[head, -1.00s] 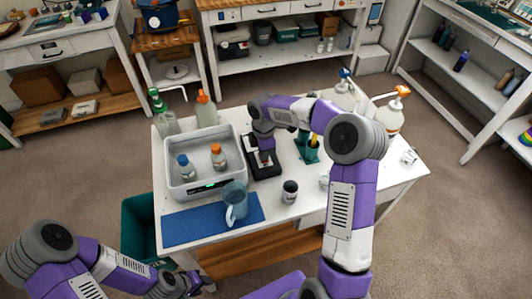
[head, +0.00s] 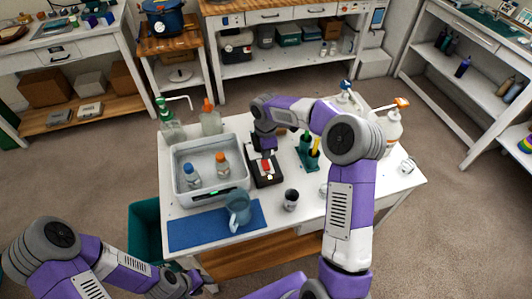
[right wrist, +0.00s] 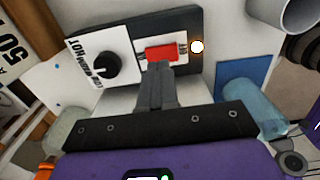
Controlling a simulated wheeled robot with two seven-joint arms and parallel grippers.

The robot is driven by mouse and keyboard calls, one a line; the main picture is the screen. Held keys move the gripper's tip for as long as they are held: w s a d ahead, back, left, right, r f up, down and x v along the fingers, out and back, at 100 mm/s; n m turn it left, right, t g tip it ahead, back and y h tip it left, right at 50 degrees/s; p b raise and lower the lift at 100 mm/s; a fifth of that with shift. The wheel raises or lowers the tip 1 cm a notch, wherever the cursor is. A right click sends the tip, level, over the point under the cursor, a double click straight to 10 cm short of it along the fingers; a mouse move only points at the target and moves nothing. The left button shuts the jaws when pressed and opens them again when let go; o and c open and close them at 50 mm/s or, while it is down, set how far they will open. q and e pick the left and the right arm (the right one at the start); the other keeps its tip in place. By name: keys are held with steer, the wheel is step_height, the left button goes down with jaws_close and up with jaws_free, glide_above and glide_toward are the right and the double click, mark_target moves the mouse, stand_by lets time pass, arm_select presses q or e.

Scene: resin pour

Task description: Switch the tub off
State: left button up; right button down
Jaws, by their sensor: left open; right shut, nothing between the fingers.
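The tub (head: 182,198) is a grey open basin on the white table, with two bottles in it and a small lit green display on its front. Right of it lies a black control box (head: 257,182) with a red switch (head: 266,166). In the right wrist view the red switch (right wrist: 162,52) sits between a white dial plate with a black knob (right wrist: 106,64) and a glowing light (right wrist: 197,47). My right gripper (right wrist: 158,70) is shut and empty, its tips close to the switch; contact cannot be told. My left gripper (head: 200,283) is open, low at the table's front left.
A blue mat (head: 190,231) with a blue-grey jug (head: 238,212) lies in front of the tub. A dark cup (head: 291,199) stands right of the mat. A green holder (head: 305,152) and pump bottles (head: 391,128) stand to the right. Bottles (head: 211,122) stand behind the tub.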

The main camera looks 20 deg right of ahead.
mark_target(266, 164)
arm_select(q)
step_height(266, 164, up, 2)
steer(key=shift+r+p, duration=0.15)
steer(key=shift+p, duration=0.55)
arm_select(e)
step_height(266, 164, up, 10)
steer(key=shift+r, duration=0.15)
